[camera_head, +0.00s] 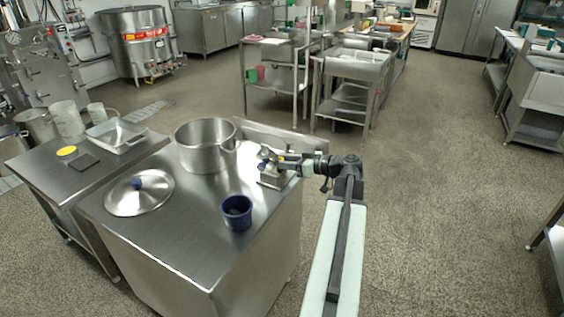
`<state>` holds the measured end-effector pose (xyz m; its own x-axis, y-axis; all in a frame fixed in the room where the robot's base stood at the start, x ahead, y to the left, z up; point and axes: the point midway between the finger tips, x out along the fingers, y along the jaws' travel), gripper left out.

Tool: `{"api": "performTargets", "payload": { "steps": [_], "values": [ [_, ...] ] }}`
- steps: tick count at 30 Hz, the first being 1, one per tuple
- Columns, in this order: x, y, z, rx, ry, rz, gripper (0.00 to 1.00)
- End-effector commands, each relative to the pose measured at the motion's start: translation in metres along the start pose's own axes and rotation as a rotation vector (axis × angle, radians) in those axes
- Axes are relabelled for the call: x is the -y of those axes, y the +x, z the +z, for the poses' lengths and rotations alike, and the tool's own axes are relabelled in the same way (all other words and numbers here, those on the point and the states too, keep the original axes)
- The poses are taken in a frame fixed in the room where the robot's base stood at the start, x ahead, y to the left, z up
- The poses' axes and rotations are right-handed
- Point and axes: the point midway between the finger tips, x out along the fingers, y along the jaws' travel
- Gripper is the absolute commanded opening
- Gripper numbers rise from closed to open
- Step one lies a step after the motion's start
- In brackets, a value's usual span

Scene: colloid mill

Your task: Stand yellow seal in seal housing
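My arm reaches in from the right, and my gripper (266,160) is at the right rear of the near steel table, just above a small grey metal block or fitting (272,181). This fitting may be the seal housing, but the view is too small to be sure. A small yellow patch (284,158) shows at my gripper; I cannot tell whether it is a seal or part of something else. A flat round yellow disc (66,151) lies on the left table. I cannot make out my fingertips or whether they hold anything.
A steel pot (205,148) stands left of my gripper. A blue cup (237,213) and a lid with a blue knob (139,193) are nearer on the same table (185,240). A white tray (116,135) is on the left table. The floor to the right is open.

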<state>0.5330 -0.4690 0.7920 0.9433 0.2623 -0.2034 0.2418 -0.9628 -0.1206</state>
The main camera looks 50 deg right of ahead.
Motion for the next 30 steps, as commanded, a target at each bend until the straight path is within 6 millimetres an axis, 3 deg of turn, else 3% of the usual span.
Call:
{"api": "performTargets", "payload": {
  "steps": [30],
  "values": [
    [-0.001, 0.004, 0.014, 0.002, 0.0, -0.002, 0.0]
  ]
}}
